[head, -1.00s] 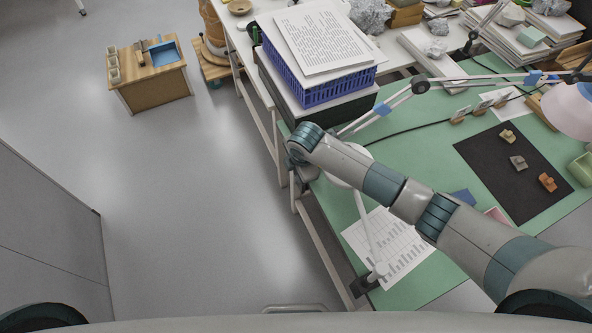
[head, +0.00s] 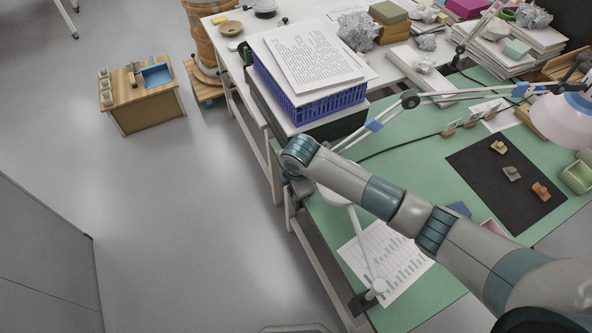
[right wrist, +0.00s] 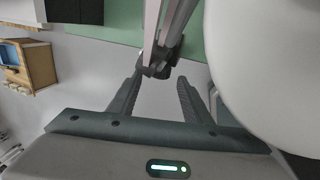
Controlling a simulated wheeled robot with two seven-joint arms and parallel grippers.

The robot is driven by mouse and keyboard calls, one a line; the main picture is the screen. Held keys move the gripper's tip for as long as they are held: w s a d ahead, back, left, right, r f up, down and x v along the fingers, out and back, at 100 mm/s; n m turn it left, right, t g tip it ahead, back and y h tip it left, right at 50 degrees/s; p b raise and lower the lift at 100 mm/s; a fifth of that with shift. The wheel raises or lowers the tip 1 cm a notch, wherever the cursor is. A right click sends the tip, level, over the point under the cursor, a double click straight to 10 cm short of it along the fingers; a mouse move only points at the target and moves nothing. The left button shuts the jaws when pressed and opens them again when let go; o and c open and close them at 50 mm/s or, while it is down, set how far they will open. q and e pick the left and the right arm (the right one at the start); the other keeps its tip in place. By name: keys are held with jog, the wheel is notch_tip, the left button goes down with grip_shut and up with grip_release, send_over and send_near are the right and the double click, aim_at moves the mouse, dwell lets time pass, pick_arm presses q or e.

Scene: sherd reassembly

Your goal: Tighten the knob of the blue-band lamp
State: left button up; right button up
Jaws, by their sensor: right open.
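The blue-band lamp has a jointed grey arm with blue bands (head: 374,125) running over the green bench to a pale shade (head: 565,120) at the right. Its lower end goes behind my right wrist at the bench's left edge. In the right wrist view, a dark joint or knob (right wrist: 160,64) sits at the foot of lamp rods, just beyond my right gripper (right wrist: 160,82). The gripper is open, with its fingers either side of the joint's line; I cannot tell whether they touch it. In the head view its fingers are hidden. My left gripper is out of view.
A white lamp head (head: 336,193) stands close to my right wrist, its clamp (head: 362,300) on the front edge. A blue crate (head: 335,103) with papers stands behind. A dark mat (head: 480,180) holds several small pieces.

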jog(key=b+v, duration=0.3)
jog(key=v, duration=1.1)
jog(key=shift+r, duration=0.35)
jog(key=shift+s, duration=0.2)
